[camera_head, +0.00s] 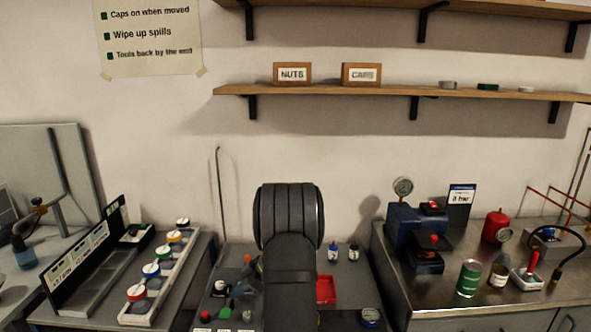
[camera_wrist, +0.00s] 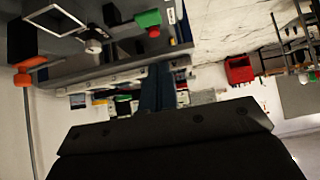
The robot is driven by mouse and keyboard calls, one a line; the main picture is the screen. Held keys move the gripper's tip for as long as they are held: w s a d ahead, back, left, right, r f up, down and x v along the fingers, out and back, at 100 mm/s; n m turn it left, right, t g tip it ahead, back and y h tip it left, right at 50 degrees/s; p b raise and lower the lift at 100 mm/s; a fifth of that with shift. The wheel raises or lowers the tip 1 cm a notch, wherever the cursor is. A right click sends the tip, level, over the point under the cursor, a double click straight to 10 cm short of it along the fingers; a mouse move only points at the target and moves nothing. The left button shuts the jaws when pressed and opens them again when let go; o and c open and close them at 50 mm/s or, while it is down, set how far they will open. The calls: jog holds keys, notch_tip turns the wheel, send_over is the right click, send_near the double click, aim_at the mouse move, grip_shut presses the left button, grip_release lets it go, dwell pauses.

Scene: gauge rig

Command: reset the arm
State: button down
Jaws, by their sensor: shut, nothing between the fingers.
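My arm (camera_head: 290,240) rises in the middle of the head view, its dark rounded link upright in front of the wall and over the middle bench. The link hides part of that bench. My gripper (camera_wrist: 170,128) fills the bottom of the wrist view as a wide dark shape with small bolts. It is shut with nothing in it. The wrist view is tilted and looks across the room, with a grey bench surface (camera_wrist: 95,60) at the upper left.
A rack of capped jars (camera_head: 150,270) stands on the left bench. A red tray (camera_head: 326,290) lies right of my arm. A shelf (camera_head: 390,93) spans the wall above.

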jog(key=x, duration=0.5)
jog(key=w+d+r+m+t+h, duration=0.1)
jog(key=d+r+m+t+h, duration=0.15)
jog(key=d+r+m, duration=0.5)
jog(key=w+d+r+m+t+h, duration=0.1)
jog(key=w+d+r+m+h, duration=0.25)
jog(key=d, duration=0.65)
jog(key=shift+s+a+f, duration=0.1)
jog(key=shift+a+f, duration=0.15)
jog(key=shift+f, duration=0.65)
jog(key=shift+s+a+f, duration=0.1)
jog(key=shift+a+f, duration=0.15)
jog(key=shift+f, duration=0.65)
jog(key=shift+a, duration=0.1)
